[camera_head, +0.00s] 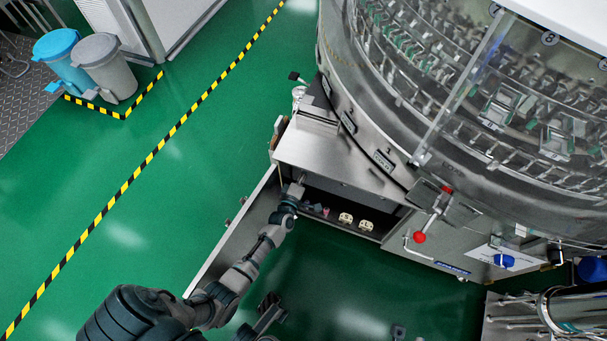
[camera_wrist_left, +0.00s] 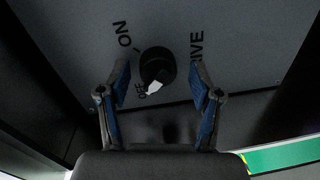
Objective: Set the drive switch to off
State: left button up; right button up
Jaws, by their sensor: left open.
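The drive switch (camera_wrist_left: 157,66) is a round black knob with a white pointer, on a grey panel (camera_wrist_left: 80,35) in the left wrist view. ON, OFF and DRIVE are printed around it. The pointer lies at the side where OFF is printed, but its exact setting is hard to read. My left gripper (camera_wrist_left: 160,84) is open, with one blue-padded finger on each side of the knob. Contact cannot be told. In the head view my left gripper (camera_head: 299,183) reaches into the open cabinet, and the switch cannot be made out there. My right gripper is not clearly visible.
The open cabinet door (camera_head: 230,235) stands close beside my left arm. White parts (camera_head: 346,218) sit inside the cabinet (camera_head: 312,155). The round washer (camera_head: 365,110) rises above, with a red-knobbed lever (camera_head: 420,237) at right. Green floor (camera_head: 120,180) is clear at left.

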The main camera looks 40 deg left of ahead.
pick_arm(q)
jog(key=f+v, duration=0.1)
jog(key=v, duration=1)
jog(key=shift+s+r, duration=0.4)
jog(key=shift+s, duration=0.05)
jog(key=shift+d+r, duration=0.1)
